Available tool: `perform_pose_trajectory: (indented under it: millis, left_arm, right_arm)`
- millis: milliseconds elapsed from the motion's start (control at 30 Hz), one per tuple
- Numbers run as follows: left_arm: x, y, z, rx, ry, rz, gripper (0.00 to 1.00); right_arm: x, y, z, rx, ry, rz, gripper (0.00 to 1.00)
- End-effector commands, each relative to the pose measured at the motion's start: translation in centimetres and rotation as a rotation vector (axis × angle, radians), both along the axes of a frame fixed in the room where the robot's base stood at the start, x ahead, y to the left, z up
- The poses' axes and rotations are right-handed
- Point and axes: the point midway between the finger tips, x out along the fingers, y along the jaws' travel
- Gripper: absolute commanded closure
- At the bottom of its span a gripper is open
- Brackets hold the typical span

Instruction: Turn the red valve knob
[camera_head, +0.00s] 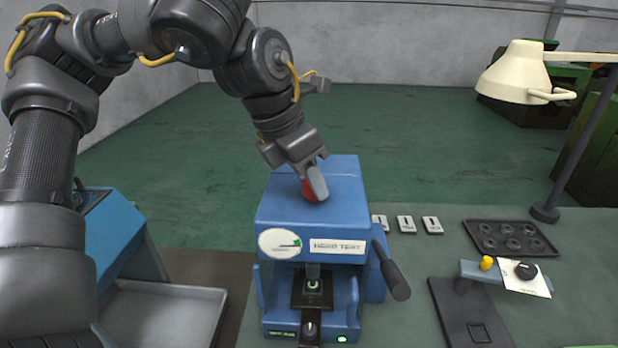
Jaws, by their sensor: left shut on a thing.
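The red valve knob (308,191) sits on top of the blue test machine (340,181), which stands on the green workbench. My left gripper (313,187) reaches down from the upper left and is shut on the knob. Its fingers cover much of the knob, so only a red part shows. The machine has a white label and an oval badge on its front, and a black lever (392,272) on its right side. My right gripper is not in view.
To the right of the machine are several small white plates (405,224), a black tray (510,238) with round recesses, a dark stand (470,315) and a cream lamp (515,75). A grey tray (165,312) and a blue cabinet (118,235) stand at left.

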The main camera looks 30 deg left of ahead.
Motion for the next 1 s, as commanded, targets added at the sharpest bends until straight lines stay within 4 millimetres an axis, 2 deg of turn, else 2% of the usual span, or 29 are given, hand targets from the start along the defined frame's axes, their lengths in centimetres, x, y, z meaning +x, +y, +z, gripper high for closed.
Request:
perform_pose_trajectory:
  millis: [1000]
  left_arm:
    - [-0.04, -0.77, 0.08, 0.001, -0.006, 0.934, 0.87]
  right_arm:
    - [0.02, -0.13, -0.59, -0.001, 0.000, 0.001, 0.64]
